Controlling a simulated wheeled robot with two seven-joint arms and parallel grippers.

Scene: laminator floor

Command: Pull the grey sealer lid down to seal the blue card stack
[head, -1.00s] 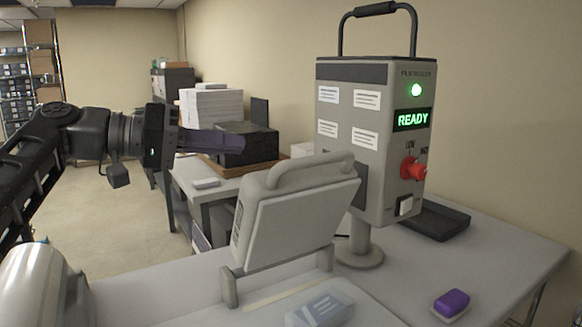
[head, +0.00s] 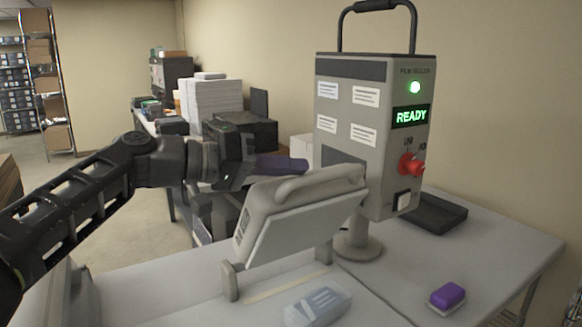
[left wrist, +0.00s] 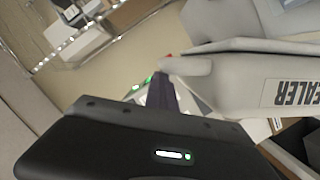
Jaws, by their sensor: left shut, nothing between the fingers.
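The grey sealer lid (head: 300,220) is raised and tilted, with a bar handle (head: 318,183) along its top edge. It also shows in the left wrist view (left wrist: 285,75), with "SEALER" on its side. The blue card stack (head: 318,304) lies on the table in front of the lid, pale and seemingly under clear film. My left gripper (head: 300,166) is shut and empty behind the lid's top edge, close to the handle. I cannot tell if it touches. In the left wrist view its dark fingers (left wrist: 165,98) point toward the lid. My right gripper is not in view.
The film sealer control box (head: 365,140) stands on a post behind the lid, showing READY, with a red knob (head: 410,164). A purple block (head: 447,295) sits at the table's right, and a black tray (head: 436,213) behind it. Paper stacks (head: 212,98) stand on a rear table.

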